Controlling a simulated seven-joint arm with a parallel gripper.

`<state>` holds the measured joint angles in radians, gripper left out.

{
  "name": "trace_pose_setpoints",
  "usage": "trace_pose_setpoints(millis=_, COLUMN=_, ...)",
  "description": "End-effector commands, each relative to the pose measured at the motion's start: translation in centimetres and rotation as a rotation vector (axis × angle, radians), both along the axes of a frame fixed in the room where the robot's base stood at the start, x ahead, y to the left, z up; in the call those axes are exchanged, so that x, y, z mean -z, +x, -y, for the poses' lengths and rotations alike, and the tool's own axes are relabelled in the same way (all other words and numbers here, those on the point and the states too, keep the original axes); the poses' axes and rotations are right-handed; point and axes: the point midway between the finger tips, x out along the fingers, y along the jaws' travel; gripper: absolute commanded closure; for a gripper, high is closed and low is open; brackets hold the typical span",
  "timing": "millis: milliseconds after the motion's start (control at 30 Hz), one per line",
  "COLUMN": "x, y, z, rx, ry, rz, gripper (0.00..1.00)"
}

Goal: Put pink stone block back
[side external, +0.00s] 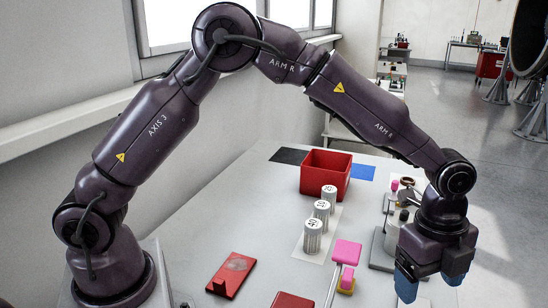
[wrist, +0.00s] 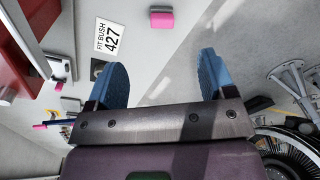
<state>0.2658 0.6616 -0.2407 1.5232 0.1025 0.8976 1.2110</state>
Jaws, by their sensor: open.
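Several pink pieces show, and I cannot tell for sure which is the pink stone block. In the side view a pink flat-topped piece (side external: 347,252) stands near the front of the table, with a smaller pink block (side external: 347,278) on a yellow base just below it in the picture. In the wrist view a pink block (wrist: 161,19) with a dark edge lies on the pale surface, beyond the fingertips and apart from them. My gripper (side external: 430,282) points down at the table's right side, its blue fingers apart and empty; it also shows in the wrist view (wrist: 162,78).
A red bin (side external: 325,174) stands at the back, with several marked metal cylinders (side external: 312,237) on a pale sheet before it. A red plate (side external: 232,273) lies at the front left. A grey fixture (side external: 383,248) stands close left of my gripper. A "FIT BUSH 427" label (wrist: 108,37) lies nearby.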

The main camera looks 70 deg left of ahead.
Motion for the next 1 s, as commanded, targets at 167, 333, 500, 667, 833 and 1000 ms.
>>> trace_pose_setpoints(millis=167, x=-8.0, y=-2.9, z=-6.3, rx=-0.36, ry=-0.002, rz=0.091, gripper=0.24)
trace_pose_setpoints(millis=333, x=-13.2, y=-7.6, z=-11.7, rx=-0.722, ry=-0.048, rz=0.163, gripper=0.24)
trace_pose_setpoints(millis=500, x=-16.1, y=-13.4, z=-16.4, rx=-1.089, ry=-0.137, rz=0.222, gripper=0.24)
trace_pose_setpoints(millis=667, x=-16.6, y=-18.7, z=-19.4, rx=-1.4, ry=-0.25, rz=0.252, gripper=0.24)
trace_pose_setpoints(millis=833, x=-16.0, y=-22.2, z=-20.8, rx=-1.611, ry=-0.349, rz=0.258, gripper=0.24)
trace_pose_setpoints(millis=1000, x=-15.6, y=-23.3, z=-21.2, rx=-1.685, ry=-0.387, rz=0.255, gripper=0.24)
